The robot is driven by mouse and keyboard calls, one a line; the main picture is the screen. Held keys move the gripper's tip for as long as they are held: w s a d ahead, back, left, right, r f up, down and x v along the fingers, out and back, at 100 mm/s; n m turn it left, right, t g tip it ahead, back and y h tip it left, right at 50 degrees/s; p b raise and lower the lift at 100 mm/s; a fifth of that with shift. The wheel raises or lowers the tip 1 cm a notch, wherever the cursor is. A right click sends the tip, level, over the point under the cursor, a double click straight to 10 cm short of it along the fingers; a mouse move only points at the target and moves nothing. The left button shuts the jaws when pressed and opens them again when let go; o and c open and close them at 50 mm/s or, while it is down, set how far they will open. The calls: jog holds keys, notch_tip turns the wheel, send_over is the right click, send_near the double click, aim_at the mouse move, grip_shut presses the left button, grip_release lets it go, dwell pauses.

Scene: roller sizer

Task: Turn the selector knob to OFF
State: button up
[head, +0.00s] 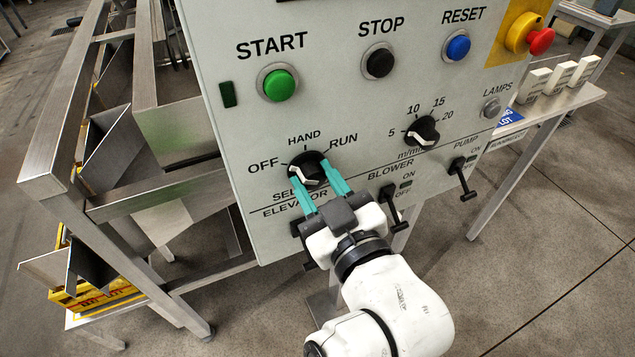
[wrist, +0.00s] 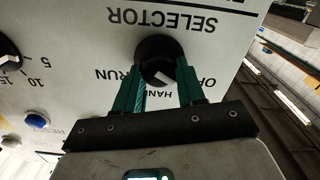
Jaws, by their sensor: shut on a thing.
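The black selector knob (head: 306,164) sits on the grey control panel (head: 240,130), with OFF to its left, HAND above and RUN to its right. My gripper (head: 313,174) reaches up from below, its two teal fingers shut on the knob from either side. In the wrist view the panel appears upside down, and the knob (wrist: 157,49) lies between the fingers (wrist: 160,73). A white mark shows on the knob between the fingers. The fingers partly hide the knob, and I cannot tell exactly which position it points to.
The green START button (head: 279,85), black STOP button (head: 379,62) and blue RESET button (head: 458,47) are above. A speed dial (head: 422,131) is to the right. The blower lever (head: 391,206) and pump lever (head: 462,177) stick out near my gripper's right.

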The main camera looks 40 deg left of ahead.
jog(key=o, duration=1)
jog(key=shift+o, duration=0.2)
jog(key=b+v, duration=0.1)
jog(key=v, duration=0.9)
jog(key=shift+s+d, duration=0.15)
jog(key=shift+d, duration=0.2)
jog(key=shift+f, duration=0.15)
jog(key=w+d+f+m+h+p, duration=0.3)
jog(key=d+f+m+h, duration=0.6)
jog(key=d+f, duration=0.95)
jog(key=s+d+f+m+g+h+p, duration=0.1)
jog(key=s+d+f+m+g+h, duration=0.2)
jog(key=s+d, duration=0.4)
jog(key=s+d+f+m+g+h+p, duration=0.1)
jog(key=s+d+f+m+h, duration=0.3)
jog(key=s+d, duration=0.4)
jog(key=d+m+g, duration=0.1)
jog(key=d, duration=0.6)
jog(key=shift+f+g+h, duration=0.3)
jog(key=shift+g+h, duration=0.1)
